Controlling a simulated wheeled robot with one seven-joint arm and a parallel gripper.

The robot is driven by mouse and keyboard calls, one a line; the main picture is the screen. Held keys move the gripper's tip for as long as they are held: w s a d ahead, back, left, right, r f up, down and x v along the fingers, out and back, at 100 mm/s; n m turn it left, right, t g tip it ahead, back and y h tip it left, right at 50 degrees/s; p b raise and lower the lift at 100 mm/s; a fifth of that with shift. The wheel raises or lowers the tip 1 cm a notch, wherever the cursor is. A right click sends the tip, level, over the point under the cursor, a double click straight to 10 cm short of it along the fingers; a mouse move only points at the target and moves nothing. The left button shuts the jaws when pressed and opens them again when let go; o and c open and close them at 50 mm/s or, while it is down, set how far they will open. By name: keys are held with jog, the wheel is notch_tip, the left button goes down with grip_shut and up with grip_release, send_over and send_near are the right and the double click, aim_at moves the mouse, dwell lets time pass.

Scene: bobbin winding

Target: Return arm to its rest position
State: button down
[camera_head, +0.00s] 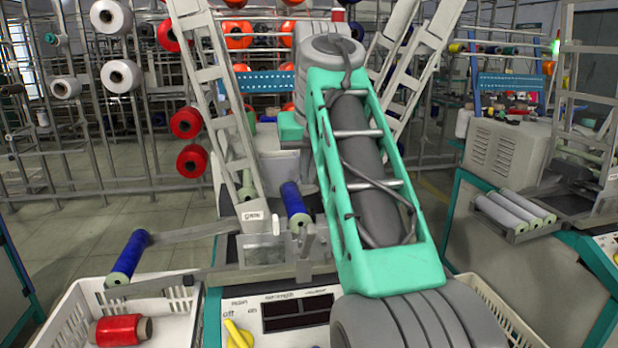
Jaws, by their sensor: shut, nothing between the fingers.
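My arm (378,170), a green lattice link with a grey core, rises from the bottom right of centre to a grey joint (331,55) at the top centre. A large grey joint (415,322) fills the bottom edge. My gripper does not show; the rest of the arm past the top joint is hidden or out of view. The arm stands in front of a winding machine (265,315) with a yellow knob and covers part of it.
A white crate (175,325) at the bottom left holds a red bobbin (118,330). Another crate (490,300) is partly hidden right of my arm. A second machine (505,150) with several pale bobbins stands at right. Racks with red, orange and white spools fill the back.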

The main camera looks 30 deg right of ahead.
jog(key=shift+p+v, duration=0.3)
jog(key=shift+v, duration=1.15)
jog(key=shift+w, duration=0.15)
